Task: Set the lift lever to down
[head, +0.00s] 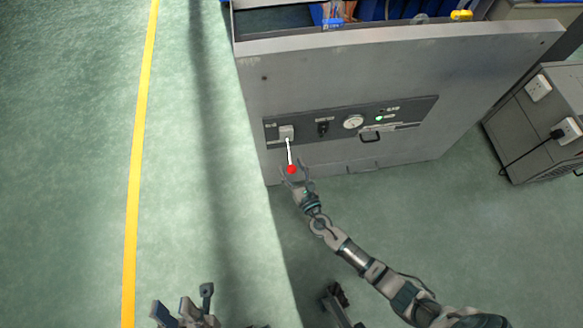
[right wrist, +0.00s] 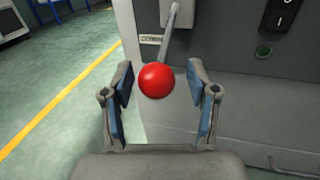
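The lift lever (head: 289,153) is a light metal rod with a red ball knob (head: 291,169), fixed to a pale mount (head: 287,132) at the left end of the dark control panel. In the head view the rod points toward me and down the picture. My right gripper (head: 294,172) is at the knob. In the right wrist view the red knob (right wrist: 156,80) sits between the open blue-padded fingers of the right gripper (right wrist: 158,95), with a gap on both sides. My left gripper (head: 186,309) is at the bottom left of the head view, away from the machine; its fingers are only partly shown.
The dark panel (head: 400,111) also carries a black switch (head: 323,129), a round gauge (head: 353,122), a green light (head: 379,118) and a handle (head: 370,137). A grey cabinet (head: 530,130) stands at right. The green floor left of the machine is clear, with a yellow line (head: 138,150).

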